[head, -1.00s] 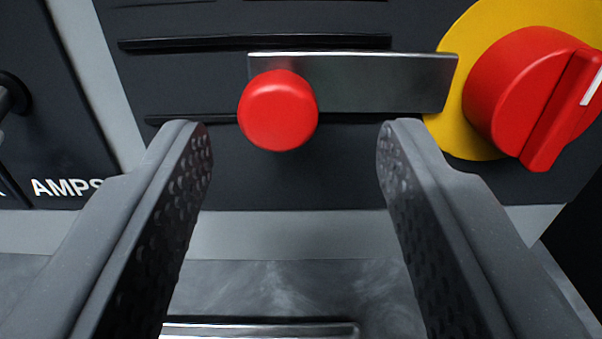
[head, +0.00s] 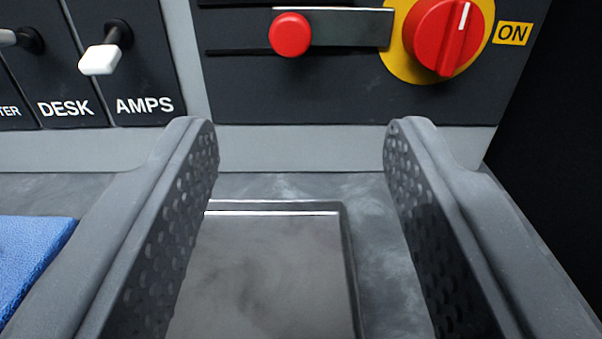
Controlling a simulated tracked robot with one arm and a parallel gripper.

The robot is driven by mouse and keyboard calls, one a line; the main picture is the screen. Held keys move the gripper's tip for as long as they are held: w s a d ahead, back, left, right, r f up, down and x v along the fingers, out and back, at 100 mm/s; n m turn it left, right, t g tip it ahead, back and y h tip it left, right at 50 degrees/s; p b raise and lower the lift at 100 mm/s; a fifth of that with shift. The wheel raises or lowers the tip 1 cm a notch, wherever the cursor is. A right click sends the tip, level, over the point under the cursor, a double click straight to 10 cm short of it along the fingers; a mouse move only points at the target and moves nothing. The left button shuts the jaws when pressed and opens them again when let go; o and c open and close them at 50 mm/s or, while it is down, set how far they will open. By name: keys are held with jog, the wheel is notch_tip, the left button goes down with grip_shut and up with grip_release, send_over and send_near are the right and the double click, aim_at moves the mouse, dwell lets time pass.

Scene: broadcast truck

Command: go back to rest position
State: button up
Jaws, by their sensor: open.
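My gripper (head: 301,128) is open and empty, its two dark fingers wide apart with dimpled inner pads. It is in front of and below the dark control panel (head: 300,93), touching nothing that I can see. A round red knob (head: 290,35) on a metal strip (head: 352,27) sits on the panel, beyond the fingertips and a little above them in the picture.
At the left are a white-tipped lever (head: 99,60) over the AMPS label and panels marked DESK and AMPS. Below is a grey worktop (head: 380,250) with a rectangular dark metal tray or plate (head: 270,275). A blue cloth (head: 30,255) lies at the lower left. The right side is dark.

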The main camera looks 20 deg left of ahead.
dwell(0.4)
jog(key=s+d+r+m+h, duration=0.1)
jog(key=s+d+r+h, duration=0.1)
jog(key=d+r, duration=0.65)
jog(key=s+d+r+m+h, duration=0.1)
jog(key=d+r, duration=0.3)
jog(key=r, duration=0.9)
jog(key=s+d+r+h, duration=0.1)
jog(key=s+d+r, duration=0.2)
jog(key=s+r, duration=0.3)
jog(key=s+d+r+m+g+h, duration=0.1)
jog(key=s+d+r, duration=0.1)
jog(key=s+r, duration=0.4)
jog(key=s+d+r+m+h, duration=0.1)
jog(key=s+d+r, duration=0.2)
jog(key=s+r, duration=0.3)
jog(key=shift+s+d+p, duration=0.35)
jog(key=shift+s+p, duration=0.1)
jog(key=shift+s, duration=0.15)
